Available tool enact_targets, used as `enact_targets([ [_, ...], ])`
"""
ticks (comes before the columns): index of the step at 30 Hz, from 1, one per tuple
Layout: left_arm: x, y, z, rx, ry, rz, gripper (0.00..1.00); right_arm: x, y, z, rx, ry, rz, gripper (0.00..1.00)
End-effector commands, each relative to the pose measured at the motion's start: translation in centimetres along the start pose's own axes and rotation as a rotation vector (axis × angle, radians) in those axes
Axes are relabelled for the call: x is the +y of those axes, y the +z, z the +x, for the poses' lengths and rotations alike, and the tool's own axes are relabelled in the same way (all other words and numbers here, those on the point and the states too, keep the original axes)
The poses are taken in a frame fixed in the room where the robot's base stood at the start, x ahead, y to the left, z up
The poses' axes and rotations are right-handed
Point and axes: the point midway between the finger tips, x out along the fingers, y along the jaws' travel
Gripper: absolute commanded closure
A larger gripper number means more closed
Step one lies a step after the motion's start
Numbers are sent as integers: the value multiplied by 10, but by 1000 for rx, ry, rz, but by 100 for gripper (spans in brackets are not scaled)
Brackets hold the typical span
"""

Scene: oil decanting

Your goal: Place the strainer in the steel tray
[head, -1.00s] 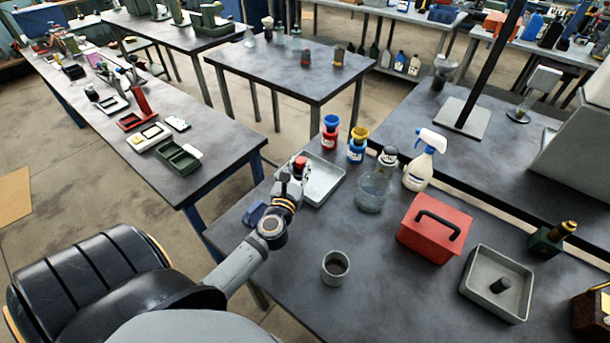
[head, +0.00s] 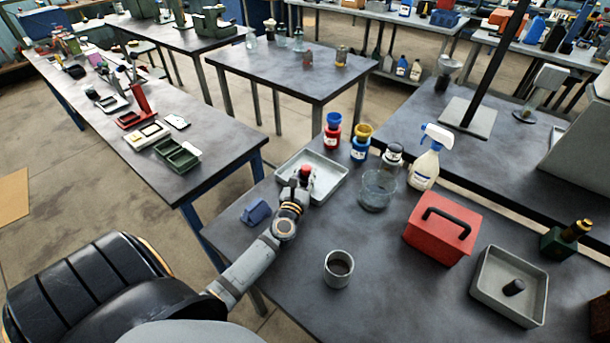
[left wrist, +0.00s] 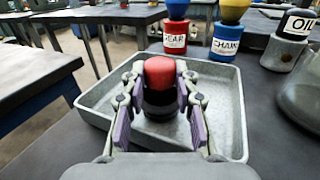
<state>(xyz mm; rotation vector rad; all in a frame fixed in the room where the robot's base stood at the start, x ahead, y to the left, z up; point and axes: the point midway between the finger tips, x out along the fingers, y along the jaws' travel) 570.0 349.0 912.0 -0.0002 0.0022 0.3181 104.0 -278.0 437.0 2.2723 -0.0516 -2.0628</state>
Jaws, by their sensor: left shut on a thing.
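A piece with a red top (head: 305,172) and a dark body, apparently the strainer, is in my left gripper (head: 302,181). In the left wrist view this red-topped piece (left wrist: 160,72) stands roughly upright between the two purple-padded fingers, which are shut on it. My left gripper (left wrist: 155,115) is over the shallow grey steel tray (head: 332,183). The tray (left wrist: 233,115) surrounds the piece in the wrist view. I cannot tell whether the piece touches the tray floor. My right gripper is not in view.
Red (head: 332,133) and blue (head: 360,145) bottles stand behind the tray. A glass vessel (head: 377,190), a spray bottle (head: 425,168) and a red toolbox (head: 440,228) are to the right. A blue block (head: 257,212) and a grey cup (head: 338,268) stand nearer. A second tray (head: 480,275) is at right.

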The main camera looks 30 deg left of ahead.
Motion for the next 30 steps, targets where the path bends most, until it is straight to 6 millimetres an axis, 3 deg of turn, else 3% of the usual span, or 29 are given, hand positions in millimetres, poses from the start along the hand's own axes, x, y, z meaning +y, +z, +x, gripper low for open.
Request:
enact_targets([
  [3, 0, -5, 0, 0, 0, 0, 100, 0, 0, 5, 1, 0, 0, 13],
  [4, 0, -3, 0, 0, 0, 0, 67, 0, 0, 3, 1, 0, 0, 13],
  [8, 0, -3, 0, 0, 0, 0, 49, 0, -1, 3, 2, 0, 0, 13],
  [19, 0, 4, 0, 0, 0, 0, 48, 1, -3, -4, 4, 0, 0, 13],
  [30, 0, -5, -85, 3, 0, 0, 48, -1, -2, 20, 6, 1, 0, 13],
])
